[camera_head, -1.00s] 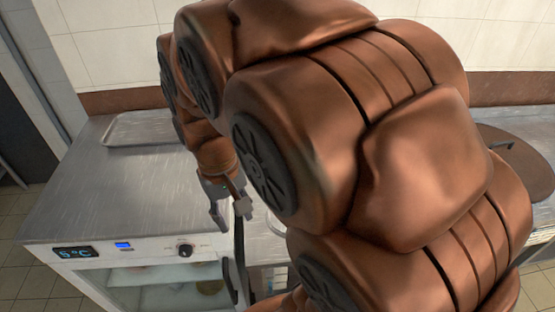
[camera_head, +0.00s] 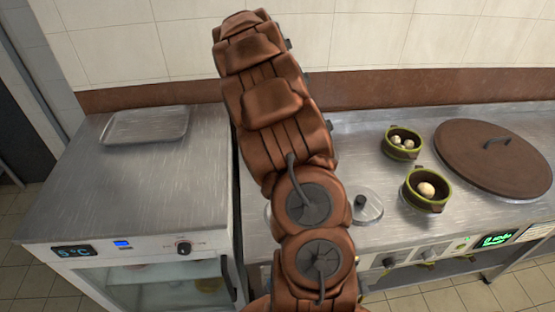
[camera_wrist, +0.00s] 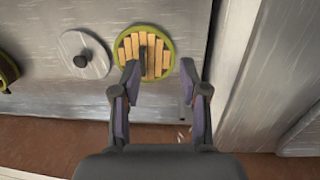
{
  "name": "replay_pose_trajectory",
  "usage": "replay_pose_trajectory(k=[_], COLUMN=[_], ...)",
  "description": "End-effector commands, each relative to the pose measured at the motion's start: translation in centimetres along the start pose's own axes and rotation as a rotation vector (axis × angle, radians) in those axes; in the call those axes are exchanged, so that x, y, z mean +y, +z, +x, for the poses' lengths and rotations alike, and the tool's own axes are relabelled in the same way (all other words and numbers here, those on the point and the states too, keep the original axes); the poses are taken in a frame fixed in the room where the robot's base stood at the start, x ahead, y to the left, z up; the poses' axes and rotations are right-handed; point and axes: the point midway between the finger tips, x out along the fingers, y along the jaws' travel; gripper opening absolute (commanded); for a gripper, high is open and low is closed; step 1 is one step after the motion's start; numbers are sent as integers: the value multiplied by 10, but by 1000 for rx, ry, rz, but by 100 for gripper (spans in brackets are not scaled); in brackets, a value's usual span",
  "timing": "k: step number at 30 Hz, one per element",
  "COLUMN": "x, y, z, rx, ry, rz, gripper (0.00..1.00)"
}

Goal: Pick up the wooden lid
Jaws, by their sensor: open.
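The wooden lid (camera_wrist: 128,50), round with pale slats, a green rim and a dark handle, lies on the metal counter in the upper middle of the wrist view. In the head view my arm hides most or all of it. My gripper (camera_wrist: 160,76) is open and empty. In the wrist view its fingers point toward the lid, and the left fingertip overlaps the lid's slats near the handle. Whether it touches the lid cannot be told. The gripper itself is hidden behind my arm in the head view.
A clear lid with a dark knob (camera_head: 366,206) lies beside the wooden lid; it also shows in the wrist view (camera_wrist: 96,60). Two green pots (camera_head: 424,206) (camera_head: 388,144) hold pale round items. A large brown lid (camera_head: 470,150) sits right. An empty tray (camera_head: 150,126) is on the left counter.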

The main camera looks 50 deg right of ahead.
Motion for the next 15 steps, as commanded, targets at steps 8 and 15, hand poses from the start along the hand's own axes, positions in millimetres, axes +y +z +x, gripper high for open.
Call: replay_pose_trajectory(k=[8,15], x=[33,44], y=[-61,-83], z=[55,77], rx=[2,8], ry=[-51,-86], rz=[55,74], gripper=[44,44])
